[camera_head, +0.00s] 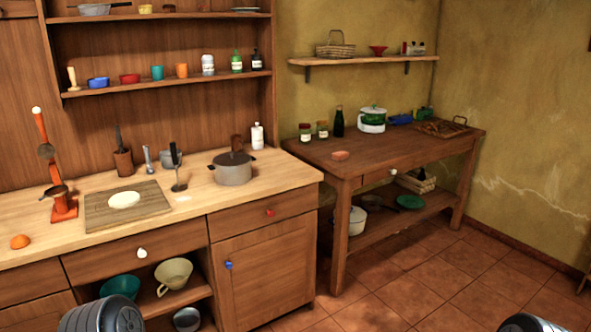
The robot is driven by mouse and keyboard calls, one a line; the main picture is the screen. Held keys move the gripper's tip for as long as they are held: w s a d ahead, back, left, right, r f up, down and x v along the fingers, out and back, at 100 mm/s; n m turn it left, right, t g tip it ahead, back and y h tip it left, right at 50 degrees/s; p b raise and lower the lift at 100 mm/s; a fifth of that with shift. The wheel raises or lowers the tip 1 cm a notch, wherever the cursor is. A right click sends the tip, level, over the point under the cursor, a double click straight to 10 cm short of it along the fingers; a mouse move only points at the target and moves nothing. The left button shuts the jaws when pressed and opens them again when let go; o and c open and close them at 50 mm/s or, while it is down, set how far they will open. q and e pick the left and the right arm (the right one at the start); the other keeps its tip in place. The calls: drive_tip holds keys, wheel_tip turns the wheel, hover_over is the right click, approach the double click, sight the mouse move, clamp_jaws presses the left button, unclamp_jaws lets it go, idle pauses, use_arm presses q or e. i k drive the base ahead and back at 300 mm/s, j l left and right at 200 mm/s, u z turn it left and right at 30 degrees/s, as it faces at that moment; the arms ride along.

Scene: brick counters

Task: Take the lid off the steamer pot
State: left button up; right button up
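A white and green pot (372,121) that looks like a stacked steamer stands upright at the back of the dark wooden table (352,161), right of centre. A pale lid (373,109) with a knob sits on its top. A grey pot (233,174) with a dark lid stands on the light counter, nearer to me. Neither of my grippers shows. Only grey rounded parts of my arms show at the bottom left and bottom right edges, well apart from both pots.
On the table, a dark bottle (338,122) and small jars stand left of the white and green pot; a blue item (401,119) and a tray (442,128) lie right of it. A shelf (366,60) hangs above. The tiled floor (403,290) in front is clear.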

sight(230, 160)
drive_tip(key=i+l+u, duration=0.2)
drive_tip(key=i+u, duration=0.25)
drive_tip(key=i+l+u, duration=0.5)
drive_tip(key=i, duration=0.15)
drive_tip(key=i+l+u, duration=0.9)
drive_tip(key=l, duration=0.25)
drive_tip(key=k+j, duration=0.05)
drive_tip(key=k, duration=0.05)
